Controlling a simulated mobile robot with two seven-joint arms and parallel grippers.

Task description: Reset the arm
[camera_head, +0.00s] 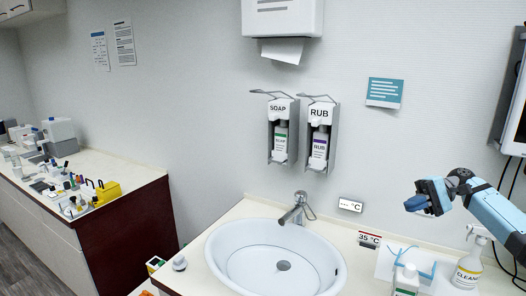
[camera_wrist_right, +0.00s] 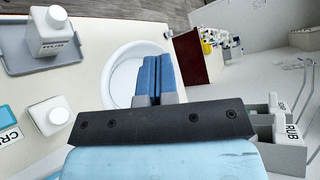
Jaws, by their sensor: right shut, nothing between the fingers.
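My right gripper (camera_head: 424,204) is raised at the right of the head view, in front of the wall and above the counter. Its blue fingers are shut with nothing between them; they also show closed together in the right wrist view (camera_wrist_right: 155,78), over the sink. My right arm comes in from the right edge, light blue with a dark wrist. My left arm and gripper do not show in either view.
A round sink (camera_head: 283,262) with a tap (camera_head: 297,208) is in the counter. Soap (camera_head: 281,140) and rub (camera_head: 319,145) dispensers hang on the wall. A cleaner spray bottle (camera_head: 468,268) and a white bottle (camera_head: 406,280) stand below my right arm. A monitor edge (camera_head: 515,110) is at far right.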

